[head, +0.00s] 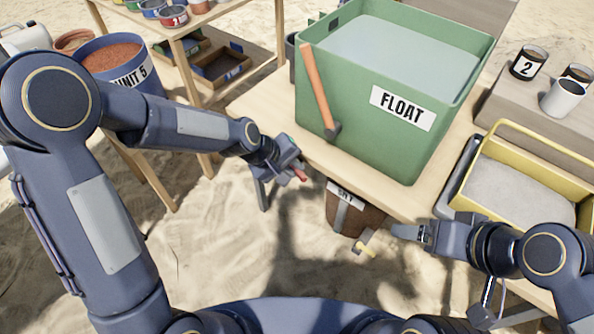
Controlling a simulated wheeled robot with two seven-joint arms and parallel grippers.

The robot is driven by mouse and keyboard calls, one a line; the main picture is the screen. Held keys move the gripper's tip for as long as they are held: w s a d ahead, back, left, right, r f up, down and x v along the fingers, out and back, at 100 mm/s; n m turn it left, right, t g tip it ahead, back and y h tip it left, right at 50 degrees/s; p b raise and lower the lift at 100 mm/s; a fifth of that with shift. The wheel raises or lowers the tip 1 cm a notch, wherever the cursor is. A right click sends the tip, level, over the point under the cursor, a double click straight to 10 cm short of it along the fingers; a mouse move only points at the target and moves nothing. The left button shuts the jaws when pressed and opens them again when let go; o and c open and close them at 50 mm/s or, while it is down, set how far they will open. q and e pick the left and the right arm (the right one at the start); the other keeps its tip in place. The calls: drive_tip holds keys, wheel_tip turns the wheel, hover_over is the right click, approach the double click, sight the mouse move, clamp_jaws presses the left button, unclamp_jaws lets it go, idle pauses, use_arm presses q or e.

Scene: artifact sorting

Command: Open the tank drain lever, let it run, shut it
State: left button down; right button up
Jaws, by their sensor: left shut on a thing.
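The green tank (350,130), labelled FLOAT, stands on the wooden table and holds pale water. Its orange drain lever (315,88) is on the tank's front face near the left corner. The lever points up, leaning a little left from a dark pivot at its lower end. My left gripper (298,172) is below and left of the lever, apart from it, by the table's front edge. It is shut on a small reddish thing (301,175), mostly hidden by the fingers.
A brown box (350,215) with a white label is below the table edge. A yellow-handled tray (540,160) of grey sand is at right, with cups (528,64) behind. A blue bucket (125,75) of reddish grains and a shelf table (185,28) with cans are at left.

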use_arm(q)
drive_tip(key=shift+w+a+m+g+h+p, duration=0.15)
drive_tip(key=shift+a+m+g+p, duration=0.25)
drive_tip(key=shift+a+m+g, duration=1)
drive_tip(key=shift+w+a+m+g+h+p, duration=0.15)
drive_tip(key=shift+m+g+p, duration=0.4)
drive_tip(key=shift+m, duration=1.65)
drive_tip(key=shift+w+a+m+g+p, duration=0.25)
drive_tip(key=shift+a+m+g, duration=0.75)
drive_tip(key=shift+m, duration=0.8)
drive_tip(key=shift+d, duration=0.1)
drive_tip(key=c, duration=1.4)
unclamp_jaws()
drive_tip(key=shift+o, duration=0.2)
